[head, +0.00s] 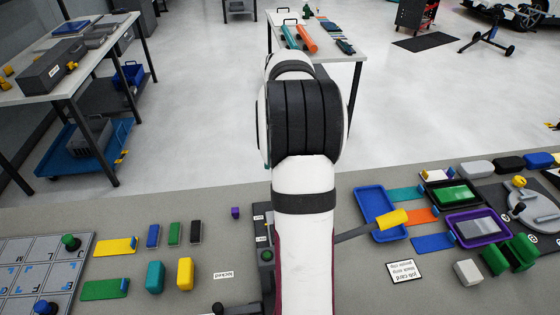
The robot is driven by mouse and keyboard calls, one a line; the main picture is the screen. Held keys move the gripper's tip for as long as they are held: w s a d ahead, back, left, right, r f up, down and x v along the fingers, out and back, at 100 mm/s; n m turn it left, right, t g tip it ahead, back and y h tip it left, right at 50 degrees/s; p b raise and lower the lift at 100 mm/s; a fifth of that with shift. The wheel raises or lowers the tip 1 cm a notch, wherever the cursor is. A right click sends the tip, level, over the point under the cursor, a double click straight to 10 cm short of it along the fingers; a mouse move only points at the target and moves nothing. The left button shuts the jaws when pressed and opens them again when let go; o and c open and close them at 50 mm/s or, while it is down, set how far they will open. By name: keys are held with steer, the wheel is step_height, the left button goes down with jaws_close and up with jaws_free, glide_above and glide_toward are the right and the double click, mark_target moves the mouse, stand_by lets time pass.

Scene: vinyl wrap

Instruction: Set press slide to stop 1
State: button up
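A narrow dark panel with small white labels (260,216) shows just left of my arm at the bench's middle. A dark green round knob (267,255) sits at its near end. This may be the press slide, but the labels are too small to read and my arm covers its right side. I cannot tell which stop it is at. My arm rises through the middle of the picture. My gripper is not in view.
Left on the grey bench lie a lettered grid board (35,270) and several coloured blocks. Right are a blue tray (362,205), coloured strips, a purple-rimmed tray (452,232), a job card (407,271) and green blocks (522,252). A dark piece (238,309) shows at the bottom edge.

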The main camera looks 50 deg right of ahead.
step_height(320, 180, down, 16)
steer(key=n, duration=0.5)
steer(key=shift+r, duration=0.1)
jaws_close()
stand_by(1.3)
